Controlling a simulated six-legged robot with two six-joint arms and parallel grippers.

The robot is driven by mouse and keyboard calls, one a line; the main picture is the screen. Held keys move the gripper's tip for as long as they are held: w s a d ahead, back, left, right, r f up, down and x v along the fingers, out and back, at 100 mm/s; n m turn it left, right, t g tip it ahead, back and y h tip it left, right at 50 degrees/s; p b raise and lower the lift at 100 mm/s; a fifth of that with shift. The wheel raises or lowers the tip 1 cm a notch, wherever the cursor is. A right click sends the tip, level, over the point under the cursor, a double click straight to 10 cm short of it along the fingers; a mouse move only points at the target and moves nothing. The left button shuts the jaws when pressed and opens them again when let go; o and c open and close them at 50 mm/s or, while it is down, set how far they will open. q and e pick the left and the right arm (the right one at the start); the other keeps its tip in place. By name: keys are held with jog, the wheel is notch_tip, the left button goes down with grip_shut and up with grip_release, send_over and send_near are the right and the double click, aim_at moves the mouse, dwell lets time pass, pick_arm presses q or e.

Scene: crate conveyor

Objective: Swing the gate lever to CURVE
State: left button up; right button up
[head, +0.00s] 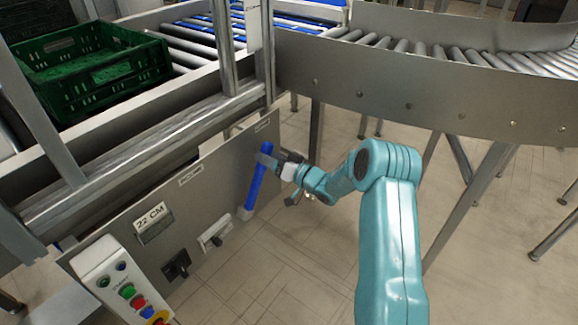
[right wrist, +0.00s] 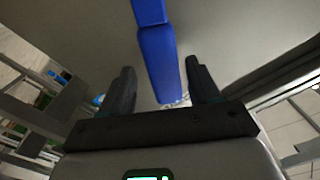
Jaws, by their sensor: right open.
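The gate lever is a blue bar (head: 256,182) on the grey panel (head: 215,180). It stands nearly upright, its top leaning slightly right, with its foot in a pale mount low on the panel. My right gripper (head: 270,158) is at the lever's upper part. In the right wrist view the blue lever (right wrist: 158,60) runs between the two dark, spread fingers of my right gripper (right wrist: 162,80), with a gap visible on each side. Small labels (head: 190,175) and (head: 262,121) on the panel are too small to read. My left gripper is not in view.
A green crate (head: 90,72) sits on the conveyor at upper left. A curved roller conveyor (head: 430,100) runs across the right. A button box (head: 125,285), a "22 CM" sign (head: 152,217) and two small switches are left of the lever. The floor (head: 300,250) below is clear.

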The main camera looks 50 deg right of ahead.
jog(key=s+d+p, duration=0.1)
jog(key=s, duration=1.4)
jog(key=shift+p, duration=0.35)
jog(key=shift+r, duration=0.1)
